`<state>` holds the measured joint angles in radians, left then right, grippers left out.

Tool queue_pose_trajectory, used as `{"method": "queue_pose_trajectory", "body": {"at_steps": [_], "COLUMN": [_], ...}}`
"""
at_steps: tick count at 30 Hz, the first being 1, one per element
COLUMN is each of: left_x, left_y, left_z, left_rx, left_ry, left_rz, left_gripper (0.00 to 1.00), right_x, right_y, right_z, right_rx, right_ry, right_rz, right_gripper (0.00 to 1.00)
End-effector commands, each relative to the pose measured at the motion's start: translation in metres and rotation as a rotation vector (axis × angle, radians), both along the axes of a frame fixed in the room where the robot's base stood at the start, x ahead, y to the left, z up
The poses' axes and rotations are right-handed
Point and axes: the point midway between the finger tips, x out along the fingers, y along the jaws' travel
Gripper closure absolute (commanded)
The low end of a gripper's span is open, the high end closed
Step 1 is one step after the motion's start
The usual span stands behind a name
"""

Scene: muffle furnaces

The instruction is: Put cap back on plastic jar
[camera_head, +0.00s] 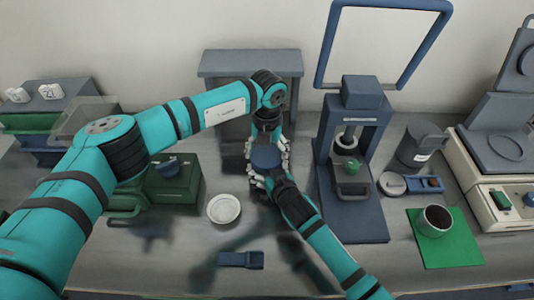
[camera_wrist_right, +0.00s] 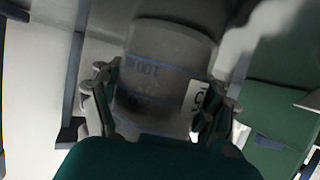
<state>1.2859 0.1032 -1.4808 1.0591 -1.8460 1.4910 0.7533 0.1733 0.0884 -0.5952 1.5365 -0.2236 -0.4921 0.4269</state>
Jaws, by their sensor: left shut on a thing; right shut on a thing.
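A dark blue round cap (camera_head: 266,157) shows from above in the middle of the table, between my two grippers. My left gripper (camera_head: 267,148) comes down from behind, its fingers shut around the cap. My right gripper (camera_head: 266,180) reaches in from the front, lower down. In the right wrist view its fingers (camera_wrist_right: 160,105) are shut on the grey plastic jar (camera_wrist_right: 165,75), which has blue graduation lines and a white label. In the head view the cap and grippers hide the jar. Whether the cap touches the jar's rim cannot be told.
A white dish (camera_head: 224,209) and a small blue item (camera_head: 241,260) lie nearby on the table. A blue press (camera_head: 352,160) stands close on the right, a green box (camera_head: 172,183) on the left. Farther right are a grey jug (camera_head: 420,145) and a cup (camera_head: 434,221) on a green mat (camera_head: 457,250).

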Motion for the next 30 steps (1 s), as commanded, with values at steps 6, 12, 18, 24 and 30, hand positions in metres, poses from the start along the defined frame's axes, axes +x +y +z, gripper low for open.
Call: {"method": "queue_pose_trajectory", "body": {"at_steps": [6, 12, 18, 24, 30], "left_x": [0.0, 0.0, 0.0, 0.001, 0.001], "left_y": [0.0, 0.0, 0.0, 0.0, 0.0], "left_z": [0.0, 0.0, 0.001, 0.019, 0.043], "left_rx": [0.001, 0.0, 0.0, -0.001, 0.0], "left_ry": [0.0, 0.0, 0.0, -0.002, -0.001], "left_rz": [0.004, 0.005, 0.005, 0.005, 0.005], "left_gripper": [0.14, 0.0, 0.0, 0.0, 0.0], "right_x": [-0.001, -0.001, -0.001, -0.001, -0.001], "right_y": [-0.001, -0.001, 0.0, 0.0, 0.0], "right_z": [-0.002, -0.002, -0.002, -0.002, -0.002], "right_rx": [-0.001, -0.001, -0.001, -0.001, -0.001], "right_ry": [0.004, 0.004, 0.004, 0.004, 0.004], "right_rz": [-0.001, -0.001, -0.001, -0.001, 0.0], "right_gripper": [1.0, 1.0, 1.0, 1.0, 1.0]}}
